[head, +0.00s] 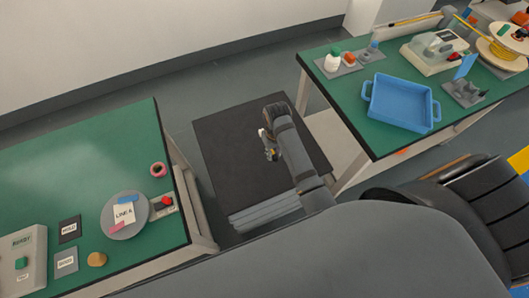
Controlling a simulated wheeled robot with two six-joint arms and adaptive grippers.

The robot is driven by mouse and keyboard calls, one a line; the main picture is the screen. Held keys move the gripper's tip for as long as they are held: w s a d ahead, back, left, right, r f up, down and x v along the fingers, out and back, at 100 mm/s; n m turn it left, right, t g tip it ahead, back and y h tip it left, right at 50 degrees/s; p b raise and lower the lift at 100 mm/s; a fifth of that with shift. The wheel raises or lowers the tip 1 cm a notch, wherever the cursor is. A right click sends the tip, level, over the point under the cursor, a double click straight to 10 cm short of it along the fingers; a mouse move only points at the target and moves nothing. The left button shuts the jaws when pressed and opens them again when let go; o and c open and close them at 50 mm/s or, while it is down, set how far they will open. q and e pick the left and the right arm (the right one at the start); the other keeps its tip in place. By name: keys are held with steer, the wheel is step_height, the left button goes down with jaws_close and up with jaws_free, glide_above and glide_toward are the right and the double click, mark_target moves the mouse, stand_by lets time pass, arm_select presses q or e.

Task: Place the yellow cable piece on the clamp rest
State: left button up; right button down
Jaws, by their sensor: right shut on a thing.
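My right gripper (269,146) is small in the head view, above the black top of the low platform between the two tables. My left gripper is not in view.
The right green table (345,104) holds a blue tray (402,101), a pale machine (434,50), a cable spool (503,42) and small bottles. The left green table (60,185) holds a round grey plate, labels and a button box. The black platform top (225,150) looks clear.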

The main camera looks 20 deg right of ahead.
steer(key=b, duration=0.1)
glide_above(266, 158)
step_height(266, 158, down, 6)
steer(key=shift+s+r, duration=0.15)
steer(key=shift+r, duration=0.05)
steer(key=shift+a+f+b, duration=0.1)
steer(key=shift+f+b, duration=0.2)
steer(key=shift+f, duration=1.4)
steer(key=shift+f, duration=0.1)
steer(key=c, duration=1.2)
jaws_free()
